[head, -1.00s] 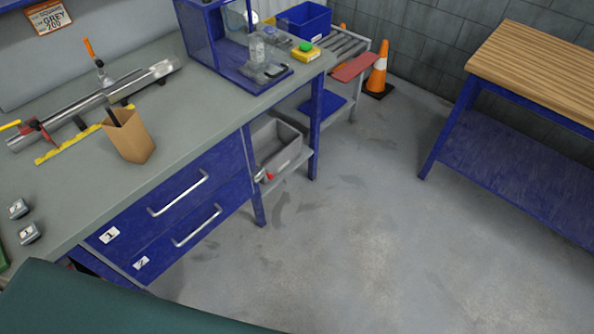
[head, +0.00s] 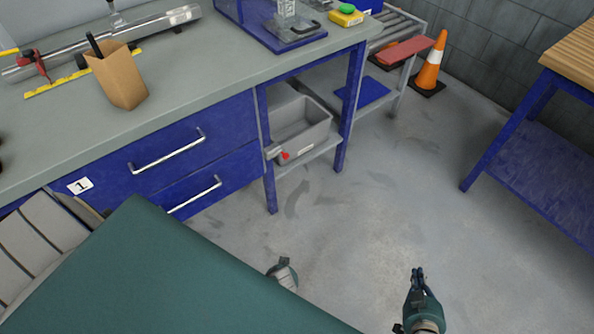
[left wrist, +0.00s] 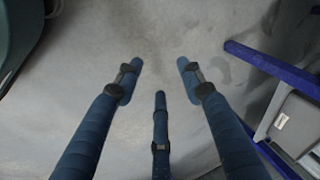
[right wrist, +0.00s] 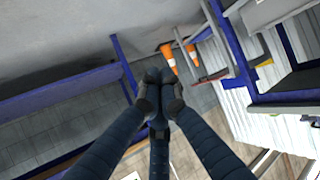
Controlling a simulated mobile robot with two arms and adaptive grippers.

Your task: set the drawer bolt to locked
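In the head view the bench has two blue drawers, the upper (head: 205,133) and the lower (head: 235,172), each with a silver handle; both look closed. A small red-tipped part (head: 284,156) beside the drawers' right end may be the bolt; its setting is too small to tell. My right gripper (head: 418,273) is over the floor right of the bench, away from the drawers. Its fingers meet, empty, in the right wrist view (right wrist: 158,78). My left gripper's fingers stand apart and empty over floor in the left wrist view (left wrist: 160,72).
A cardboard pen holder (head: 118,78) stands on the bench top. A wooden-topped table (head: 570,60) and a cone (head: 431,65) stand right. The floor between is clear.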

